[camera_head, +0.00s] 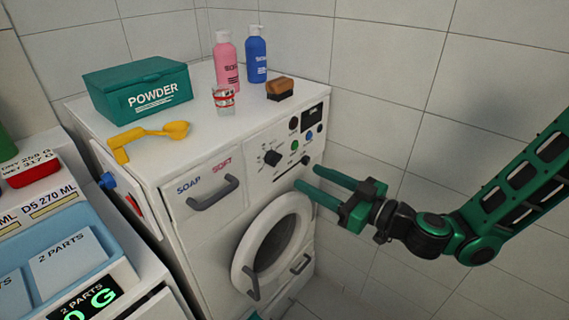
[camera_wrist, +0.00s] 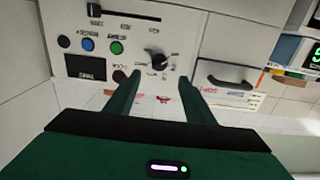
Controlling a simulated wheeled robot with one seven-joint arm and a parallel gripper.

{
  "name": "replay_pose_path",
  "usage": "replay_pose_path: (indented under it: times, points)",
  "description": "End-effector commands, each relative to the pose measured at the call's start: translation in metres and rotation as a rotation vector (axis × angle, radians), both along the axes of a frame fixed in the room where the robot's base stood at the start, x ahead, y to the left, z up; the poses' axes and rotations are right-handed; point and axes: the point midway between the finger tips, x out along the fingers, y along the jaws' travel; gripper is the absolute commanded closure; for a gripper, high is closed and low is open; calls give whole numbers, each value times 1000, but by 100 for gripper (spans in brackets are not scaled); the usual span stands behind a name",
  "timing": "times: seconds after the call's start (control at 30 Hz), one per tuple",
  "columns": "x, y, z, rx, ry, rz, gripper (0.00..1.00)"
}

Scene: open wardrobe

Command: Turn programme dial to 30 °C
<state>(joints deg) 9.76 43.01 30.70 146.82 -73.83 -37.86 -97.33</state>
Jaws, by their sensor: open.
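The programme dial (camera_head: 272,158) is a dark knob on the white washing machine (camera_head: 190,255) front, right of the drawer. In the wrist view the dial (camera_wrist: 158,60) shows beyond the fingertips, between them, with small markings around it too small to read. My gripper (camera_head: 306,177) is green, open and empty. It is in front of the panel, to the right of and below the dial in the head view. In the wrist view both fingers of my gripper (camera_wrist: 160,82) point toward the panel, apart from the dial as far as I can tell.
The soap drawer handle (camera_head: 214,193) sticks out left of the dial. The round door (camera_head: 272,245) is below. A powder box (camera_head: 138,90), yellow scoop (camera_head: 150,138), glass (camera_head: 223,98), brush (camera_head: 280,89), pink bottle (camera_head: 226,62) and blue bottle (camera_head: 256,57) stand on top.

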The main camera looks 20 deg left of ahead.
Motion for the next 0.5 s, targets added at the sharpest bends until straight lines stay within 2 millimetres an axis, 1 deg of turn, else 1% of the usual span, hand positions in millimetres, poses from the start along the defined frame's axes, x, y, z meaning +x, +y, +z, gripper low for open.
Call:
replay_pose_path:
  times: [0.17, 0.5]
  points:
    - [6, 16, 1, 1, -5, 1, 51]
    - [29, 70, 1, 1, -6, 0, 51]
